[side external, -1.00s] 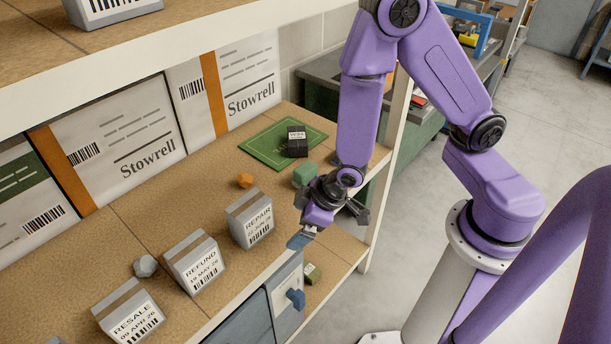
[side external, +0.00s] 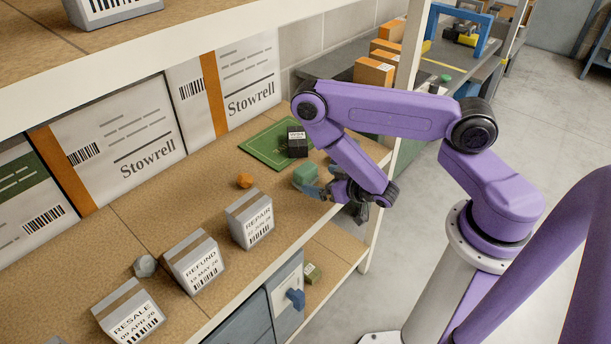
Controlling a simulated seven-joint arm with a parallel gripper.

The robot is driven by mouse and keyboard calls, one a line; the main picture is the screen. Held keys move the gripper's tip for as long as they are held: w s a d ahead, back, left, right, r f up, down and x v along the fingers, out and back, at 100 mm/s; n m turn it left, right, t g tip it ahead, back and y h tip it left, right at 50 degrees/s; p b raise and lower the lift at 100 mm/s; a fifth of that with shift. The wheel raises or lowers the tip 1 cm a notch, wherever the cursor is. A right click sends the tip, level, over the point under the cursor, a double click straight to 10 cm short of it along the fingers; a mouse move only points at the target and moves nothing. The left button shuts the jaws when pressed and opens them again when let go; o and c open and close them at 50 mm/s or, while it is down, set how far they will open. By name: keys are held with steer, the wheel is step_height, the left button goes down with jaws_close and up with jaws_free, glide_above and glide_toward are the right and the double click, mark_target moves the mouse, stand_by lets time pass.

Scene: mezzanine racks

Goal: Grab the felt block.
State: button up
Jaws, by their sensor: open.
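A small green block (side external: 305,174), which looks like the felt block, sits on the shelf board near its front edge, beside the corner of the green mat. My gripper (side external: 319,187) is low over the shelf's front edge, just right of and in front of the block, pointing left toward it. Its jaws are open. A blue-grey finger shows close to the block's near side; whether it touches cannot be told. The far finger is partly hidden by the hand.
A black labelled box (side external: 297,142) stands on the green mat (side external: 262,148) behind the block. An orange lump (side external: 244,180) and a grey REPAIR box (side external: 250,219) are to the left. A rack post (side external: 403,95) rises at right. Bare board lies between them.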

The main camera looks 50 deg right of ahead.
mark_target(311, 177)
steer(key=shift+w+f, duration=0.2)
steer(key=shift+w, duration=0.45)
steer(key=shift+x, duration=3.05)
steer(key=shift+r, duration=0.1)
steer(key=c, duration=1)
